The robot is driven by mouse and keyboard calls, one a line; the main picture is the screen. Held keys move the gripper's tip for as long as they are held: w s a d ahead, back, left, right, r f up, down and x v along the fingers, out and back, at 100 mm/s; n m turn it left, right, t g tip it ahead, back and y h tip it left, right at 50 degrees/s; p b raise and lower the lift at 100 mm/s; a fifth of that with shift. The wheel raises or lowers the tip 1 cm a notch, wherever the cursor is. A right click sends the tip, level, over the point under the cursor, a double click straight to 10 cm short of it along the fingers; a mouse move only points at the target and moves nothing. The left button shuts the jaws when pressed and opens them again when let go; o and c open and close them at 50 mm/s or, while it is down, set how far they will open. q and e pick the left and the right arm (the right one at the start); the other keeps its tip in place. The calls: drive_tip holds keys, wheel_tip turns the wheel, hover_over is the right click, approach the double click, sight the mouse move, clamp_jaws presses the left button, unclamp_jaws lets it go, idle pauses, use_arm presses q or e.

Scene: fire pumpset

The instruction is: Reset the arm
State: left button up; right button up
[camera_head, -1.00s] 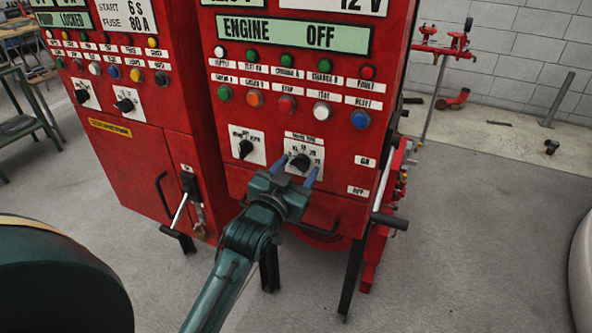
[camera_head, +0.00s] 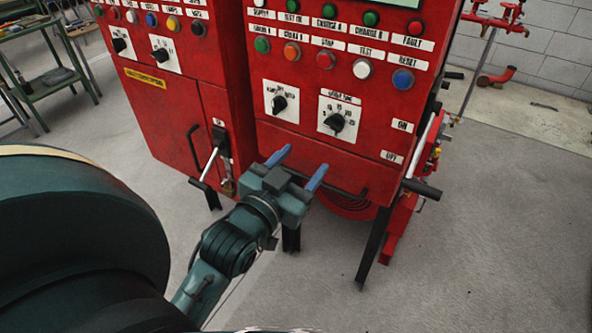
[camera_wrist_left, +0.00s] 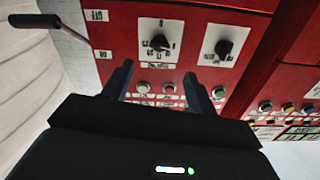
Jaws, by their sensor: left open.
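My left gripper (camera_head: 298,166) is open and empty in the head view. It stands in front of the lower part of the right red panel (camera_head: 330,75), below the rotary knobs. The right black knob (camera_head: 335,122) sits on a white plate above and right of the fingers. The left black knob (camera_head: 279,103) is on its own plate. In the left wrist view the two fingers (camera_wrist_left: 158,88) show apart, with the knob (camera_wrist_left: 159,42) beyond the space between them and not held. My right gripper is not in view.
The left red cabinet (camera_head: 165,110) has a lever handle (camera_head: 204,165) low on its side. A black-gripped lever (camera_head: 422,188) juts out at the right panel's edge. A green bench (camera_head: 38,75) stands at the far left. Grey floor (camera_head: 490,220) at right is clear.

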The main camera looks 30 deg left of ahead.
use_arm(q)
drive_tip(key=shift+s, duration=0.65)
drive_tip(key=shift+d, duration=0.1)
drive_tip(key=s+d+f+m+g+h+p, duration=0.1)
drive_tip(key=s+d+f+g+h, duration=0.1)
drive_tip(key=f, duration=0.9)
drive_tip(key=s+d+f+g+h+p, duration=0.2)
drive_tip(key=s+d+f+g, duration=0.3)
drive_tip(key=f, duration=0.5)
drive_tip(key=s+d, duration=0.2)
drive_tip(key=d, duration=0.1)
drive_tip(key=shift+f+m, duration=0.35)
drive_tip(key=shift+m, duration=0.05)
drive_tip(key=shift+d, duration=0.1)
